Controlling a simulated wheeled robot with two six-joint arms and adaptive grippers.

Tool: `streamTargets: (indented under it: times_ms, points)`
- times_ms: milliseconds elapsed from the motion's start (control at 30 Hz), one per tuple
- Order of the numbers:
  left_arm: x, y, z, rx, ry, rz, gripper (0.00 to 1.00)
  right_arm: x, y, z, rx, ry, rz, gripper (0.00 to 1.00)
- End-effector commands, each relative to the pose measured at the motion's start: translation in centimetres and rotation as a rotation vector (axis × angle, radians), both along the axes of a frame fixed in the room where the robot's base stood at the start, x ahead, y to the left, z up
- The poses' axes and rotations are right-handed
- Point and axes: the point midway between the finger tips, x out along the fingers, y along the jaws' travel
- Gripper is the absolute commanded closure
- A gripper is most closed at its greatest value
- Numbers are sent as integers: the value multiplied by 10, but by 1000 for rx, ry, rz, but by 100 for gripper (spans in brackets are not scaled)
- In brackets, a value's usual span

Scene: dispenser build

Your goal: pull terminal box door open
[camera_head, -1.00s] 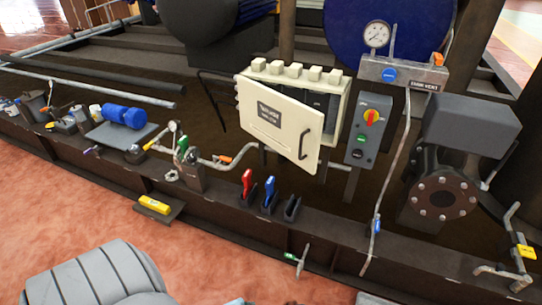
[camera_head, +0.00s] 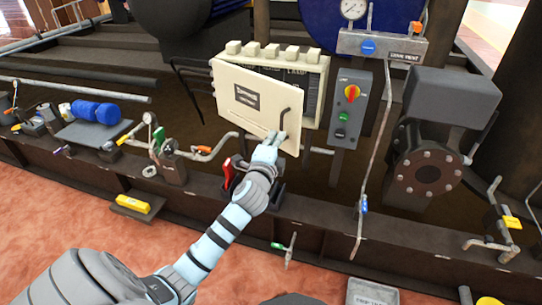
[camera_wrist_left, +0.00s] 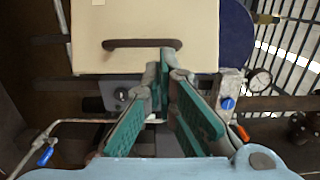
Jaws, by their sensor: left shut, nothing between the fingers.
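The terminal box (camera_head: 318,80) is cream, with several knobs along its top. Its door (camera_head: 232,110) stands ajar, with a gap to the dark inside at its top and right. A dark bar handle (camera_head: 284,121) is near the door's right edge; in the left wrist view the handle (camera_wrist_left: 125,44) lies across the door face (camera_wrist_left: 200,30). My left gripper (camera_head: 277,138) is shut and empty, its fingertips at the lower end of the handle. In the left wrist view the fingertips (camera_wrist_left: 166,62) overlap the handle's right end; I cannot tell if they touch it. My right gripper is not in view.
A grey control panel (camera_head: 346,112) with a red-yellow knob stands right of the box. A gauge (camera_head: 353,9) sits on a manifold above it. A red lever (camera_head: 226,174) is beside my left forearm. A pipe (camera_head: 196,153) runs low left of the box.

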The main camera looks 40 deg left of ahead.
Motion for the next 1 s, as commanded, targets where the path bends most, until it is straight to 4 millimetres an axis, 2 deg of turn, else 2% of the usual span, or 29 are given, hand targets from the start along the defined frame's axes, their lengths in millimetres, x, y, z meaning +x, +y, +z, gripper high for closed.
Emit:
streamTargets:
  times_ms: [100, 300, 1000]
  points:
    - [-21, 10, -3, 8, 4, -1, 100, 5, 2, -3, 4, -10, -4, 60]
    - [-35, 17, -2, 2, 3, -2, 100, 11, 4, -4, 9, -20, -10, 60]
    - [-36, 18, -1, 1, 3, -2, 100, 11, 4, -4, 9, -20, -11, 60]
